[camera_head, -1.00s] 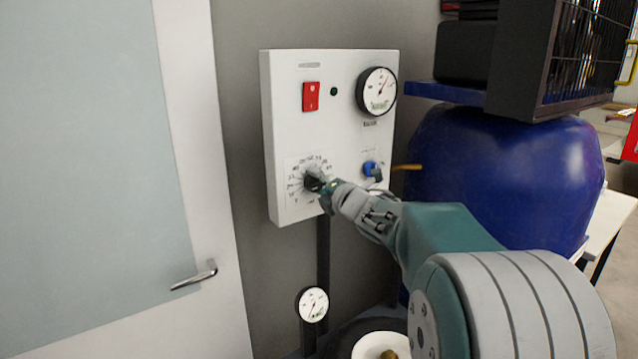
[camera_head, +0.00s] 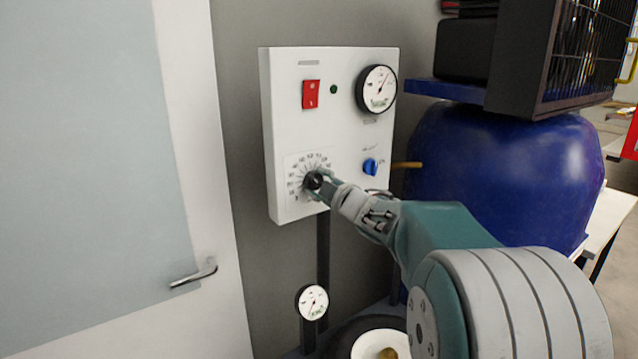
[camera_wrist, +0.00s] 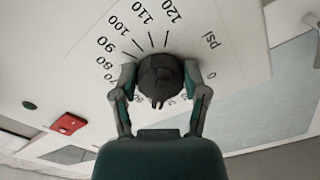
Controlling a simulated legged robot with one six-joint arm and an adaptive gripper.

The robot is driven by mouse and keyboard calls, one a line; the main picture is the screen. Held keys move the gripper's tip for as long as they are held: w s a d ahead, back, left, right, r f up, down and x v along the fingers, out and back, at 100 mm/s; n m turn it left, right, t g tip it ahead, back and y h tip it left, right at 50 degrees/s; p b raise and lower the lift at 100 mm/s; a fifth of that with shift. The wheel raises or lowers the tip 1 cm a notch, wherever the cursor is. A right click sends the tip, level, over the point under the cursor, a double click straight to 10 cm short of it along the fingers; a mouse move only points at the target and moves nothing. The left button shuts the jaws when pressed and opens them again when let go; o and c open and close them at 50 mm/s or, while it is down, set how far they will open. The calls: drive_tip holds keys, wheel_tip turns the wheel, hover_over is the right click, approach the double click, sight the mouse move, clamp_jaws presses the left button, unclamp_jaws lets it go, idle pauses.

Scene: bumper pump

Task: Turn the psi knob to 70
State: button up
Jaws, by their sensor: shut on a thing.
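The black psi knob (camera_head: 313,180) sits at the lower left of the white control panel (camera_head: 340,130), with a printed dial around it. It also shows in the wrist view (camera_wrist: 160,77), where the panel appears upside down. My gripper (camera_head: 320,184) is shut on the knob, with one finger on each side of it in the wrist view (camera_wrist: 160,78). The numbers 90, 100, 110 and 120 and the word psi are readable. The lower numbers are partly hidden by the knob and fingers. I cannot tell which number the knob points to.
A red switch (camera_head: 311,94), a round gauge (camera_head: 377,89) and a blue knob (camera_head: 370,167) are on the same panel. A door with a handle (camera_head: 195,274) is at left. A small gauge (camera_head: 312,303) is below.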

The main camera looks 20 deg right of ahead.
drive_tip(key=m, duration=0.6)
drive_tip(key=shift+a+f+m, duration=0.15)
drive_tip(key=shift+f+m, duration=0.15)
drive_tip(key=m, duration=0.3)
drive_tip(key=shift+a, duration=0.1)
drive_tip(key=shift+r+m, duration=0.15)
drive_tip(key=shift+m, duration=1.55)
drive_tip(key=o, duration=1.1)
drive_tip(key=shift+w, duration=0.1)
drive_tip(key=shift+o, duration=0.2)
drive_tip(key=s+d, duration=0.2)
drive_tip(key=s, duration=0.9)
drive_tip(key=shift+s, duration=0.4)
